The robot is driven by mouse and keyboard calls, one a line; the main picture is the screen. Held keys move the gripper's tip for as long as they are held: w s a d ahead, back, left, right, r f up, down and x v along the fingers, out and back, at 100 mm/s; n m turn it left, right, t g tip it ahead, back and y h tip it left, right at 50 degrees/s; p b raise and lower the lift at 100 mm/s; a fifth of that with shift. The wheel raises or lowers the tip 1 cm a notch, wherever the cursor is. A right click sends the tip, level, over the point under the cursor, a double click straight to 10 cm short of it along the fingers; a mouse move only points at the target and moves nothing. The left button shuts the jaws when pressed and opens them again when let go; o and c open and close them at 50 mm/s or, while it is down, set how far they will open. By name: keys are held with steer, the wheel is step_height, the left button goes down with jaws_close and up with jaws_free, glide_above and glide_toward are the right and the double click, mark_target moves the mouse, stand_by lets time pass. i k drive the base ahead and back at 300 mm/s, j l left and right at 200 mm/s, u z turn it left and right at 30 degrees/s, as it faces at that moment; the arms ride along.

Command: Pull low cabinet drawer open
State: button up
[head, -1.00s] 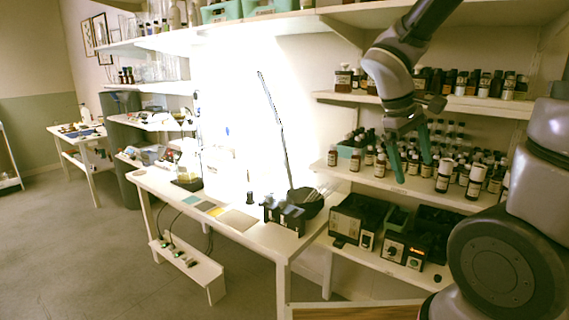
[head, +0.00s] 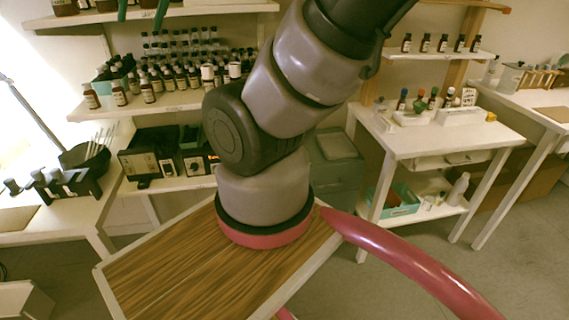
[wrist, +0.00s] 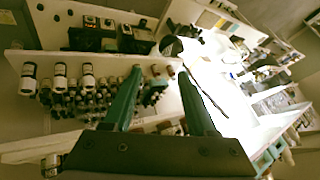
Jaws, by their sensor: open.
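A grey-green low cabinet (head: 337,172) stands behind my arm in the head view, partly hidden by it. I cannot make out a drawer handle on it. A shallow white drawer front (head: 453,160) with a small dark knob shows under the top of the white table at right; it looks shut. I cannot tell which of these is the named drawer. My gripper (head: 141,10) is at the top left edge of the head view, only its green finger ends showing. In the wrist view my gripper (wrist: 160,72) has its fingers apart with nothing between them, away from both.
Shelves of brown bottles (head: 165,80) stand at left, with black devices (head: 165,150) below. A white table (head: 440,132) at right carries small bottles and a rack; a teal bin (head: 400,198) sits on its lower shelf. Open floor (head: 400,275) lies at front right.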

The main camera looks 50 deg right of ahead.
mark_target(325, 179)
steer(key=z, duration=1.85)
steer(key=l, duration=0.25)
steer(key=i+u, duration=0.05)
